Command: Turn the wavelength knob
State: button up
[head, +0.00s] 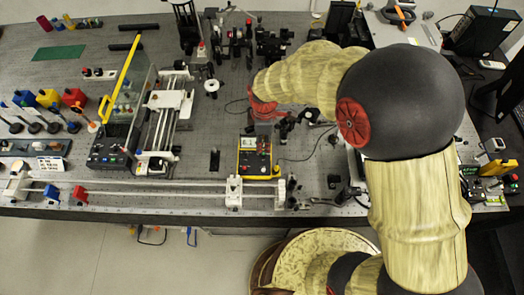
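My arm reaches in from the right, and its wrist end with a red band hangs over the middle of the bench. My gripper (265,117) is a small dark and red shape below that end, just above a yellow-framed meter box. Its fingers are too small and cluttered to read, so I cannot tell if it is open or shut. I cannot single out the wavelength knob with certainty. A dark control panel (106,156) with small coloured knobs stands at left.
A tall glass panel with a yellow frame (125,80) stands beside a white rail mechanism (165,115). A long rail with a white carriage (234,191) runs along the front edge. Optical mounts (236,45) crowd the back. Cables lie around the box. Grey bench top (215,120) is bare between.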

aim_at(264, 154)
notch_tip(264, 154, down, 7)
jog(key=shift+f, duration=0.2)
jog(key=shift+c, duration=0.2)
jog(key=c, duration=0.7)
grip_shut()
